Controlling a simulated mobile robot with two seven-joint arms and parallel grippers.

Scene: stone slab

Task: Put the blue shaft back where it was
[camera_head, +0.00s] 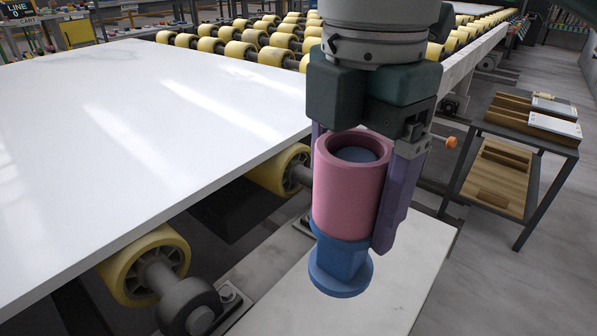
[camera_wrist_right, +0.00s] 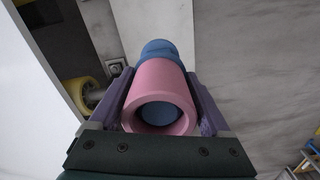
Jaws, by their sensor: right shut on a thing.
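My right gripper (camera_head: 352,195) is shut on a pink hollow cylinder (camera_head: 347,195), with a purple finger on either side of it. The blue shaft (camera_head: 341,262) sticks out below the cylinder, with a round flange at its bottom. A blue face also shows inside the cylinder's open top. In the right wrist view, the pink cylinder (camera_wrist_right: 162,88) sits between the fingers, and the blue shaft (camera_wrist_right: 158,49) extends past its far end. The shaft is over a pale flat surface (camera_head: 310,300); I cannot tell whether it touches. The left gripper is not in view.
A large white slab (camera_head: 150,120) lies on yellow rollers (camera_head: 150,262) at the left. A metal conveyor rail (camera_head: 470,50) runs behind. A dark-framed cart (camera_head: 515,140) with wooden trays stands at the right. The pale surface around the shaft looks clear.

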